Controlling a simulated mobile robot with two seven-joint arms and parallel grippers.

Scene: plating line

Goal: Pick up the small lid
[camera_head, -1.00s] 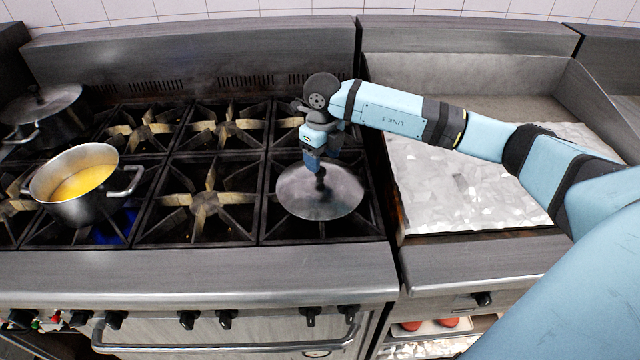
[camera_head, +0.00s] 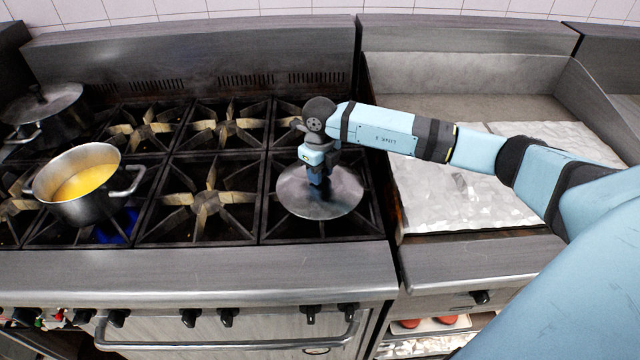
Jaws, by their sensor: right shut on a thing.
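The small lid (camera_head: 335,203) is a round, shiny metal disc lying over the front right burner of the stove. My right gripper (camera_head: 318,183) points straight down at the middle of the lid and is shut on its knob. The knob is hidden by the gripper. The lid looks level and appears to rest on the grate. My left gripper does not show.
An open pot (camera_head: 82,188) of yellow liquid stands over a blue flame at the front left. A lidded dark pot (camera_head: 45,114) stands behind it. The burners in the middle (camera_head: 205,202) are empty. A flat griddle (camera_head: 470,190) lies to the right.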

